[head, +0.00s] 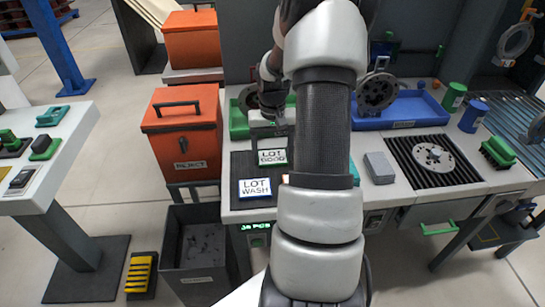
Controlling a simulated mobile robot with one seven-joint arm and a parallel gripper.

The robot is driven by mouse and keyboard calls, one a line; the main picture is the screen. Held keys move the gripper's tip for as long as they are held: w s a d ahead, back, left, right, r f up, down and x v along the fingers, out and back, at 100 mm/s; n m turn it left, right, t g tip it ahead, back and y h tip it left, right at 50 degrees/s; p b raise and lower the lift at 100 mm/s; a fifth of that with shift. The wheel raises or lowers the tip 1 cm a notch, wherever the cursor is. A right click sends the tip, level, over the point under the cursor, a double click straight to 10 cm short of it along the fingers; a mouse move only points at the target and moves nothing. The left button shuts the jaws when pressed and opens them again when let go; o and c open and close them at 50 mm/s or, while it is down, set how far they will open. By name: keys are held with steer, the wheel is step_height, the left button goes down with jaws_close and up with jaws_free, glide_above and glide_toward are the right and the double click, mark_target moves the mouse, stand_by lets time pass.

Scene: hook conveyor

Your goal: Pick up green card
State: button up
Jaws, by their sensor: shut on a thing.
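The green-bordered card (272,157), reading LOT GOOD, shows at the near side of my gripper (270,136), above the dark mat on the workbench. My gripper is shut on the card near its upper edge. Its fingertips are small and dark here, and I cannot tell how far the card is from the mat. A blue-bordered card (254,188), reading LOT WASH, lies on the mat in front. My arm hides the bench to the right of the cards.
A green tray (238,124) is behind my gripper. A blue tray (409,113) with a round metal part (377,91), a grey block (379,168) and a dark grate (407,148) lie to the right. Orange bins (182,138) and a grey open bin (203,284) stand left.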

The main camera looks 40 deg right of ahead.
step_height(320, 180, up, 10)
steer(key=p, duration=0.2)
step_height(320, 180, up, 4)
steer(key=p, duration=0.3)
glide_above(273, 158)
steer(key=shift+w, duration=0.15)
stand_by(0.4)
